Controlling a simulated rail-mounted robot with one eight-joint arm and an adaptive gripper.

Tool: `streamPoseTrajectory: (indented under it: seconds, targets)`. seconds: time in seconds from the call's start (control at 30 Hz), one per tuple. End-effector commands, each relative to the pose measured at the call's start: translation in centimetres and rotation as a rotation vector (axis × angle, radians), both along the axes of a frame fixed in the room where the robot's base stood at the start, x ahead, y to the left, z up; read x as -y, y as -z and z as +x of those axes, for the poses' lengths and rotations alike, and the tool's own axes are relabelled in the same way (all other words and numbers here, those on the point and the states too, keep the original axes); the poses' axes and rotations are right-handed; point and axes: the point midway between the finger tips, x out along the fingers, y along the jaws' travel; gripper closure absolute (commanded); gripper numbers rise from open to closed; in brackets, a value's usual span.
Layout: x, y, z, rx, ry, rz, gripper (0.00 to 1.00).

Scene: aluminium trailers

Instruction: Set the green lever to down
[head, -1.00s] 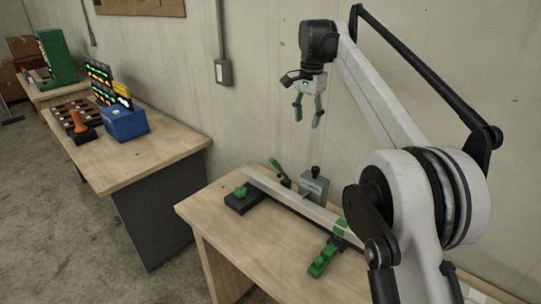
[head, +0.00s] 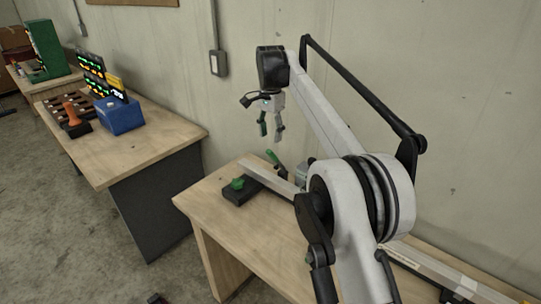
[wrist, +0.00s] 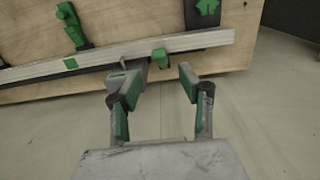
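The green lever (head: 272,157) is a slim green handle on the wall side of a pale metal bar on the front workbench. In the head view it tilts up and to the left. In the wrist view its green end (wrist: 160,56) shows beside the bar, between my fingertips in the picture and beyond them. My gripper (head: 270,132) hangs fingers down above the lever, apart from it. In the wrist view my gripper (wrist: 152,84) is open and empty. A grey box beside the lever is mostly hidden by my arm.
The metal bar (head: 265,176) rests on a black clamp with a green star knob (head: 237,184). Another green clamp (wrist: 70,25) shows in the wrist view. The wall stands close behind the workbench (head: 205,205). A second bench on the left holds a blue box (head: 119,115).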

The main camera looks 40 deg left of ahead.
Motion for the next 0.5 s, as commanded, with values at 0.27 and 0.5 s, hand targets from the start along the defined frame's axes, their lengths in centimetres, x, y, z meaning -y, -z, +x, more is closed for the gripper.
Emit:
streamPoseTrajectory:
  seconds: [0.27,0.5]
  targets:
    - [0.0,4.5,0.0,0.000,0.000,0.000,0.62]
    - [0.0,7.5,0.0,0.000,0.000,0.000,0.62]
